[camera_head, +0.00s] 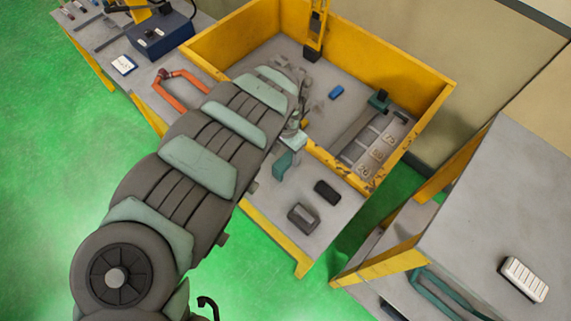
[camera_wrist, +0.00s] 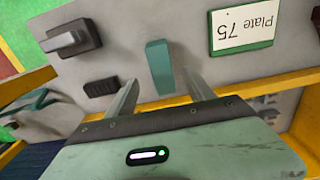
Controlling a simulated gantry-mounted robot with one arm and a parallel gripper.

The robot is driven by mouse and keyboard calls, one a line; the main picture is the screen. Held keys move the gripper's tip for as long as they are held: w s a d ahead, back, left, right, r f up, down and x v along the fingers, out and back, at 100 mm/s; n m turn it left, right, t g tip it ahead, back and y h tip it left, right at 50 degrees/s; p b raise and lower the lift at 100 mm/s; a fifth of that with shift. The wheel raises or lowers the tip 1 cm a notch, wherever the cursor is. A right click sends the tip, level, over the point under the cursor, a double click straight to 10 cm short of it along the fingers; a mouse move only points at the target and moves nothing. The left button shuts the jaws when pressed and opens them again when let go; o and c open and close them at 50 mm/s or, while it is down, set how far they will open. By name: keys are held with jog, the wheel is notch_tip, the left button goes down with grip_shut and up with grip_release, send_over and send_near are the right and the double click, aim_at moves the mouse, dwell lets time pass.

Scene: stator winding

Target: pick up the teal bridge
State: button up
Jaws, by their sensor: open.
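A teal block, which I take for the teal bridge (camera_head: 283,164), lies on the grey tabletop in front of the yellow-walled bin. In the wrist view the teal bridge (camera_wrist: 160,62) stands out between and just ahead of my fingertips, its long side running away from me. My gripper (camera_wrist: 160,82) is open, with one finger to each side of the teal bridge's near end. I see no contact between the fingers and it. In the head view my arm comes in from the lower left and hides most of my gripper.
A dark ribbed block (camera_head: 327,192) and a grey block with a dark base (camera_head: 303,217) lie nearby. A "Plate 75" card (camera_wrist: 243,32) lies right of the teal bridge in the wrist view. The bin's yellow wall (camera_head: 340,170) rises close behind. Bare tabletop separates these things.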

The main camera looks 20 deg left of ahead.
aim_at(286, 159)
jog(key=shift+w+a+f, duration=0.1)
jog(key=shift+f, duration=2.9)
jog(key=shift+f, duration=0.25)
grip_shut()
